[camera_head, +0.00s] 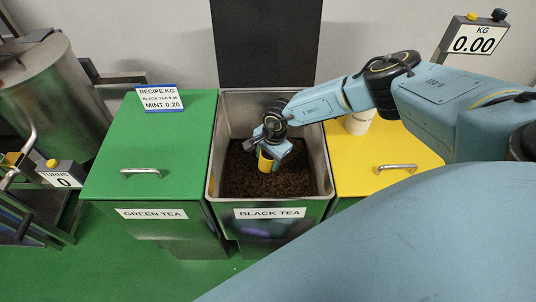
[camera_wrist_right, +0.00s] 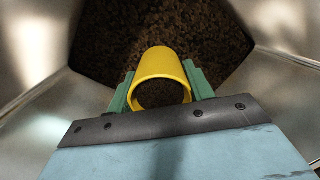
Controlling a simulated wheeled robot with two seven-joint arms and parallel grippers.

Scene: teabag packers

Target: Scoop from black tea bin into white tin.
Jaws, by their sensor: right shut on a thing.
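The open black tea bin (camera_head: 213,190) stands in the middle of the head view, its label facing front, with dark loose tea (camera_head: 240,180) on its floor. My right gripper (camera_head: 268,150) reaches down inside the bin. It is shut on a yellow scoop (camera_head: 265,164), which the right wrist view shows as a round yellow cup (camera_wrist_right: 160,65) between green fingers. The scoop is above or at the tea; whether it touches is unclear. A white container (camera_head: 358,124), perhaps the white tin, stands on the yellow lid, partly hidden by my arm. My left gripper is out of view.
A closed green tea bin (camera_head: 150,180) stands left, with a recipe sign (camera_head: 160,98) on its lid. A closed yellow bin (camera_head: 385,150) is at right. The black bin's raised lid (camera_head: 262,45) stands behind. A scale display (camera_head: 473,38) reads 0.00. A metal drum (camera_head: 50,95) is far left.

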